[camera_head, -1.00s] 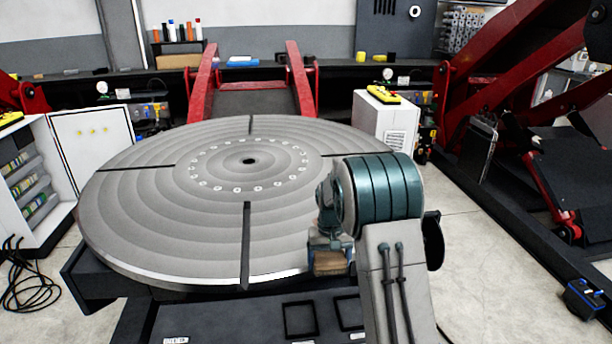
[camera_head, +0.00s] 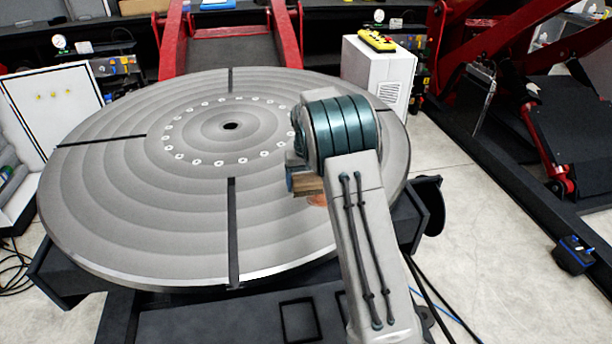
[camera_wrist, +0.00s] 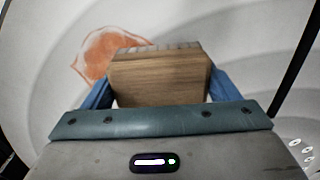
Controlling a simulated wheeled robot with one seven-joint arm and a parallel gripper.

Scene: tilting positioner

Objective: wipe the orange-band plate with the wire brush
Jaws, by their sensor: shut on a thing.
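The round grey plate (camera_head: 140,190) lies nearly level, with dark slots and a ring of holes around its hub. I see no orange band on it. An orange-brown patch (camera_head: 317,200) shows on its right part, mostly hidden by my arm; the wrist view shows more of this patch (camera_wrist: 108,52). My gripper (camera_head: 296,182) is over the right part of the plate, its blue fingers shut on the wooden wire brush (camera_wrist: 160,78). The brush (camera_head: 309,187) overlaps the patch's right side in the wrist view. I cannot tell whether its bristles touch the plate.
A white cabinet (camera_head: 372,72) with a yellow pendant (camera_head: 377,40) stands behind the plate at the right. A white panel (camera_head: 50,110) stands at the left. Red lift arms (camera_head: 172,45) rise behind. Open floor (camera_head: 475,210) lies to the right.

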